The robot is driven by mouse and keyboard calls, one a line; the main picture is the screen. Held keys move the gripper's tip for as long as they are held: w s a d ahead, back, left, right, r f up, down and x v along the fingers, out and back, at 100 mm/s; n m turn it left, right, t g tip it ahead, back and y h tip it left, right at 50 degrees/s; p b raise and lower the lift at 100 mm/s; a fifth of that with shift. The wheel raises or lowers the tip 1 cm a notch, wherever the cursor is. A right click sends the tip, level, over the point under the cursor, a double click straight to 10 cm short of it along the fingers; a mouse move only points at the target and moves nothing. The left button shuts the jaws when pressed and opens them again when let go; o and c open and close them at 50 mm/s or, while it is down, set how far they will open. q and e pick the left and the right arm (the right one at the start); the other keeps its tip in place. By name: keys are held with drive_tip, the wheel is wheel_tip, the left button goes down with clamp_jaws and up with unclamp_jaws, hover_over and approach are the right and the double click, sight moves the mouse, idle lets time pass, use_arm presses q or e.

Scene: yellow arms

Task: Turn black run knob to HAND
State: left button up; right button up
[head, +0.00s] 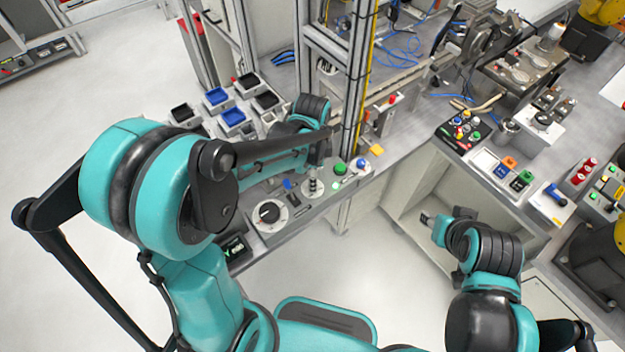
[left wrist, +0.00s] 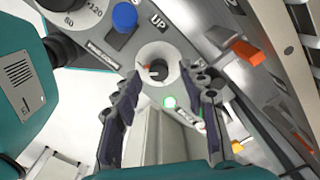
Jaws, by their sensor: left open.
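A small black knob (left wrist: 154,72) sits in a white round plate on the grey control panel. In the head view the round plate with this upright black knob (head: 313,187) lies just below my left gripper (head: 319,162). In the left wrist view my left gripper (left wrist: 163,80) is open, its dark fingers on either side of the knob's plate. Contact with the knob cannot be told. The knob's label is too small to read. My right gripper (head: 428,218) hangs over the lower cabinet at right, apart from the panel; its jaws are too small to judge.
A large numbered dial (head: 268,212) and a blue knob (left wrist: 125,16) are beside the black knob. An orange block (left wrist: 247,52) and a metal frame post (head: 357,80) stand nearby.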

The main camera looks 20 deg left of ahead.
use_arm(q)
drive_tip(key=shift+s+f, duration=0.1)
drive_tip(key=shift+f, duration=0.85)
clamp_jaws()
drive_tip(key=shift+n, duration=0.3)
drive_tip(key=n, duration=0.3)
drive_tip(key=shift+n+b, duration=0.35)
drive_tip(key=shift+n, duration=0.05)
drive_tip(key=n, duration=0.9)
drive_tip(key=shift+d+n+b, duration=0.1)
drive_tip(key=shift+n+b, duration=0.25)
drive_tip(key=shift+n, duration=1.95)
